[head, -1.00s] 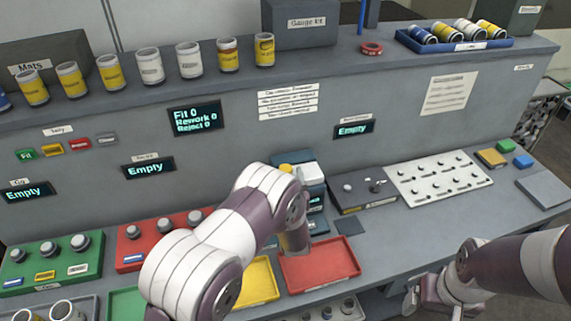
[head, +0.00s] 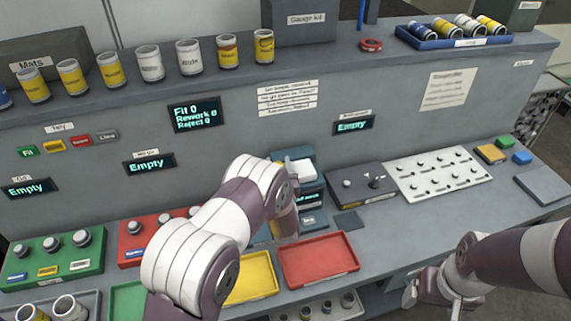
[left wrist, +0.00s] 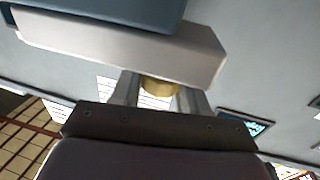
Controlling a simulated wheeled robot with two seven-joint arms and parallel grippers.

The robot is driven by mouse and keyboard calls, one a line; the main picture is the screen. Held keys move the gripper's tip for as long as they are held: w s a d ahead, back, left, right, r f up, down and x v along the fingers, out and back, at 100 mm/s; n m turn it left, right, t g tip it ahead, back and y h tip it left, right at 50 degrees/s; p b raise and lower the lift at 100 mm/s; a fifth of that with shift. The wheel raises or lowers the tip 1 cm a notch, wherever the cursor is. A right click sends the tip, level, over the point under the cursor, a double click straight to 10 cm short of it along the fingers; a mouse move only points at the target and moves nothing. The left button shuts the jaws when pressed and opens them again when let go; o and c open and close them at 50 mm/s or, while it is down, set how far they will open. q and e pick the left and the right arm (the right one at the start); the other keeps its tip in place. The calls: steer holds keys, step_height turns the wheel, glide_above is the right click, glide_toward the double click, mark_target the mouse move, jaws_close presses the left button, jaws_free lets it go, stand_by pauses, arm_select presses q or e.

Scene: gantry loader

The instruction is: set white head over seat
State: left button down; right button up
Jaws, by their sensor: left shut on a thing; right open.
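The white head (head: 303,171) is a pale block on the teal gantry unit (head: 308,212) behind the trays. In the left wrist view the white head (left wrist: 125,48) spans the upper left, with a blue-grey part above it. My left gripper (left wrist: 160,88) is shut on a yellow round piece (left wrist: 160,87) close beneath the white head; I cannot tell whether they are joined. In the head view my left arm hides that gripper and part of the unit. I cannot make out the seat. My right gripper (head: 432,298) is open and empty at the bench's front edge.
A red tray (head: 318,281) and a yellow tray (head: 250,298) lie in front of the unit. A grey box with knobs (head: 350,198) and a white pegged board (head: 438,190) stand to its right. Cans line the shelf above.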

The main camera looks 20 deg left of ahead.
arm_select(q)
steer(key=s+a, duration=0.3)
steer(key=a, duration=0.2)
steer(key=shift+s+a, duration=0.25)
steer(key=shift+a, duration=0.05)
steer(key=c, duration=0.7)
jaws_free()
steer(key=shift+a, duration=0.1)
steer(key=shift+s+a, duration=0.15)
steer(key=b+v, duration=0.3)
steer(key=v, duration=0.9)
steer(key=shift+s, duration=0.35)
